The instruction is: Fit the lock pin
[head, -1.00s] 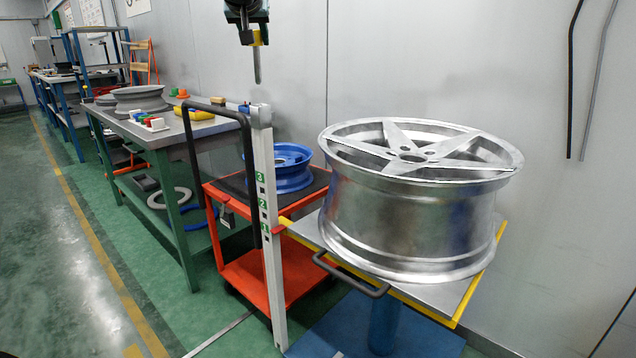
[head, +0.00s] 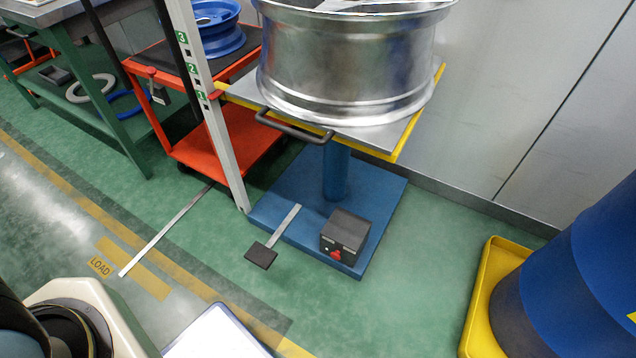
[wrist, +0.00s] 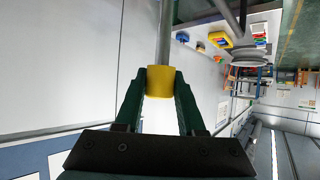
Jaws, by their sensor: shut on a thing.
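The lock pin shows in the wrist view as a grey rod (wrist: 164,35) with a yellow collar (wrist: 160,86). My gripper (wrist: 160,76) is shut on the collar, one green finger on each side. The rod points up in that picture, and its far end is cut off by the top edge. The pale upright post (head: 207,105) in the head view has dark square holes beside green labels 3, 2 and 1. It stands left of the lift table (head: 372,136). My gripper and the pin are outside the head view.
A large silver wheel (head: 345,70) rests on the lift table. The blue base (head: 374,190) carries a black pedal (head: 261,256) and a dark box (head: 345,234) with a red button. A red cart (head: 232,140) holds a blue rim (head: 216,32). A blue drum (head: 570,275) stands right. Green floor is clear between.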

